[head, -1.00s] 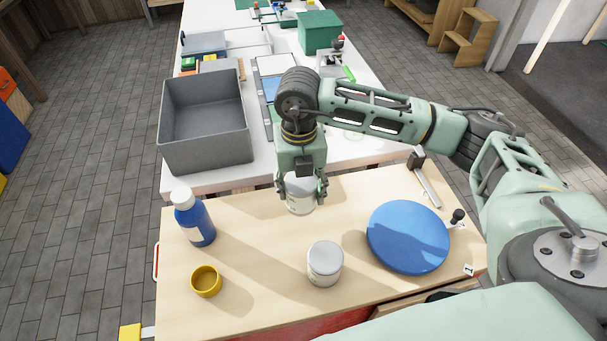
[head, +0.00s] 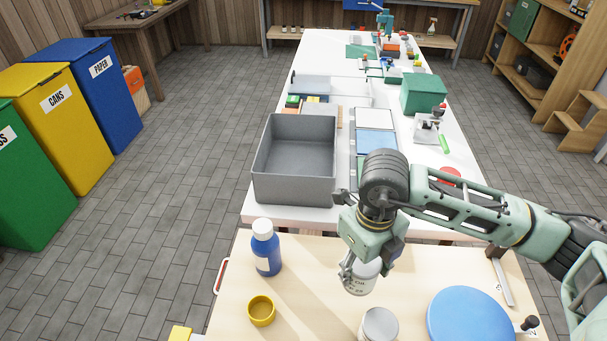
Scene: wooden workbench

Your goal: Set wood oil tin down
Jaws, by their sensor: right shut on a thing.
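My right gripper (head: 362,264) is shut on a white tin with dark lettering, the wood oil tin (head: 362,279). It holds the tin upright or slightly tilted over the back part of the wooden workbench (head: 310,290). I cannot tell whether the tin's base touches the wood; the fingers hide part of its top and sides. A second pale tin (head: 379,326) stands nearer the front, cut by the lower picture edge. My left gripper is not in view.
A blue bottle (head: 266,252) and a yellow cup (head: 261,311) stand to the left. A blue disc (head: 470,318) lies at the right. Behind, a grey bin (head: 295,185) stands on the white table (head: 345,78). Bare wood lies between bottle and held tin.

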